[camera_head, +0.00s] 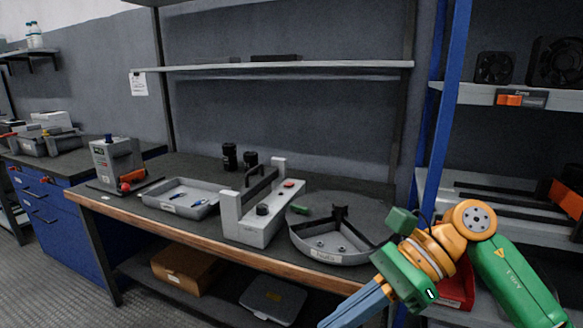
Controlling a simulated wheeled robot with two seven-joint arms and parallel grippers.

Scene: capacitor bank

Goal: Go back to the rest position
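My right arm comes in from the right, green and orange, over the right end of the workbench. My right gripper (356,306) points down and to the left in front of the bench's front edge. Its blue-grey fingers run to the bottom edge of the picture, so I cannot tell whether they are open or shut. No held object shows. My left arm and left gripper are not in view.
The dark-topped workbench (100,200) holds a grey tray (165,203), a grey fixture with a handle (262,225), a round divided tray (330,255) and two black cylinders (230,157). A blue-framed shelf (440,100) with fans stands close to my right arm. Floor shows at left.

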